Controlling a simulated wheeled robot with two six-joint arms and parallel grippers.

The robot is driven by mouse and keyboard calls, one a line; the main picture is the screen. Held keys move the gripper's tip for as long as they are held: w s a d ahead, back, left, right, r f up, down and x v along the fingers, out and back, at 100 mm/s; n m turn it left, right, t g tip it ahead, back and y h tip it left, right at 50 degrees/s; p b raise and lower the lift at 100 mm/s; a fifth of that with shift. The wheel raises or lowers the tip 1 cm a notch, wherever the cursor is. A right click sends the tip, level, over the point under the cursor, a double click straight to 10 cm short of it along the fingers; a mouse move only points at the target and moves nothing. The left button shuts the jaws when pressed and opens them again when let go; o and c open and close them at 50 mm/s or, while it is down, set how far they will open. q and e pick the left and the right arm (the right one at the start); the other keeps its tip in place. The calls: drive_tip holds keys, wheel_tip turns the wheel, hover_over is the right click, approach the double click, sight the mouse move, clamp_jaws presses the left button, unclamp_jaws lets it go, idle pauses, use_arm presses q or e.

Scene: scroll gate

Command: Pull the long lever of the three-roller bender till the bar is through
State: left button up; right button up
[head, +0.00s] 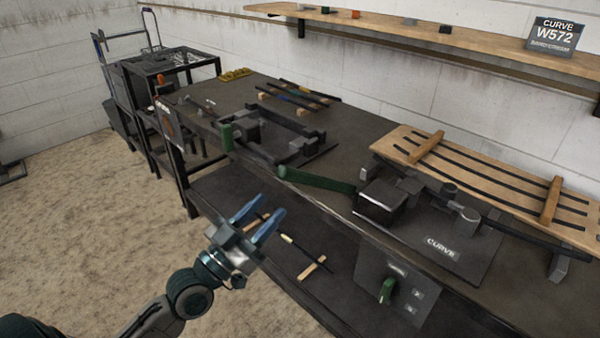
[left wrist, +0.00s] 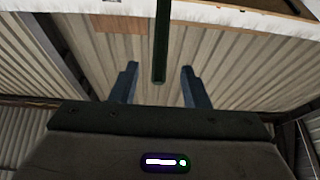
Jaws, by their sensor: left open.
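The three-roller bender (head: 440,222) stands on the right half of the bench, on a dark plate marked CURVE. Its long lever (head: 315,181), with a dark green grip, reaches left from a black box (head: 381,203) past the bench's front edge. A long dark bar (head: 515,232) runs along the bender's rollers toward the right. My left gripper (head: 269,206) is open and empty, in front of the bench and left of the grip's end. In the left wrist view the green lever (left wrist: 160,45) shows between the open fingers (left wrist: 159,72); contact cannot be told. My right gripper is out of view.
Another device with a green handle (head: 226,137) stands left on the bench (head: 360,125). A wooden rack (head: 480,178) with dark bars lies behind the bender. A panel with a green knob (head: 387,290) hangs below the front edge. Open floor (head: 80,215) lies left.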

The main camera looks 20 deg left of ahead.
sight(300, 170)
use_arm(q)
drive_tip(key=x, duration=0.9)
drive_tip(key=shift+w+p, duration=0.15)
drive_tip(key=shift+p, duration=0.2)
drive_tip(key=shift+w+d+r, duration=0.2)
drive_tip(key=shift+w, duration=0.4)
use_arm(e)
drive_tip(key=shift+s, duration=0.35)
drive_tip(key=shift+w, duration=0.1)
use_arm(q)
drive_tip(key=shift+c, duration=0.2)
drive_tip(key=c, duration=0.7)
clamp_jaws()
